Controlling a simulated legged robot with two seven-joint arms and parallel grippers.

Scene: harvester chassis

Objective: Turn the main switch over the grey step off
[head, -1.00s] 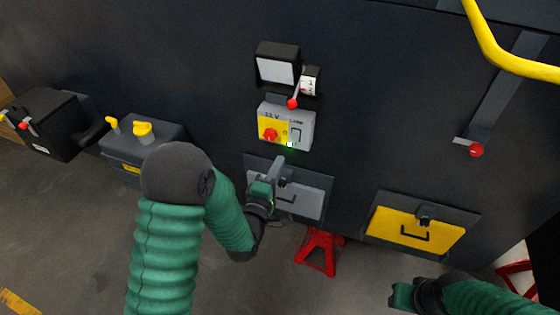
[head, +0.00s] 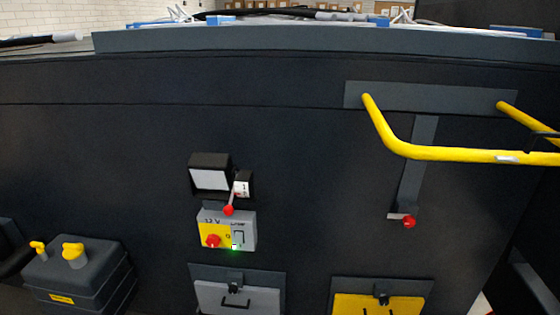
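A grey and yellow switch box (head: 229,229) marked "12 V" sits on the dark chassis wall above the grey step (head: 240,293). It has a red rotary knob (head: 213,241) on its yellow part, and a rocker switch (head: 239,238) on its grey part with a green light lit below it. Just above the box, a lever with a red ball (head: 229,210) hangs down from a small white plate (head: 242,188). I cannot read the knob's position. Neither of my grippers is in view.
A pale-faced lamp (head: 210,179) is beside the lever. A yellow step (head: 378,304) is at lower right. A yellow rail (head: 450,154) juts out at right, near another red-tipped lever (head: 408,221). A tank with yellow caps (head: 75,268) stands at lower left.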

